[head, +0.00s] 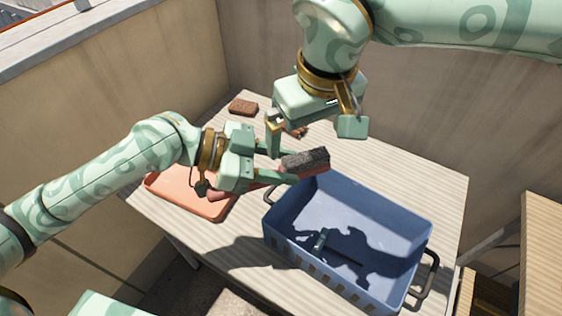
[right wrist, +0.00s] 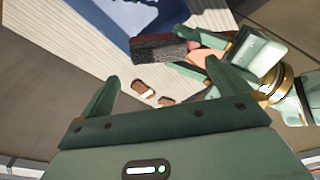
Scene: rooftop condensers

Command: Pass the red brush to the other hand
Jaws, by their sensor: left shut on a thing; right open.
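The red brush has a dark bristle block (head: 306,160) and a red back and handle. Part of the handle is hidden by the fingers. My right gripper (head: 312,132) is open and empty, just above and behind the brush, fingers pointing down. In the right wrist view the bristle block (right wrist: 160,50) lies beyond the open fingertips (right wrist: 160,88), apart from them, with my left gripper (right wrist: 225,55) on its right.
A blue crate (head: 413,262) with dark handles stands on the slatted table (head: 425,180), a small dark tool (head: 320,240) inside. An orange tray (head: 212,211) lies at left. A brown block (head: 243,106) and a smaller brown piece (head: 300,132) lie at the back. Walls close the rear.

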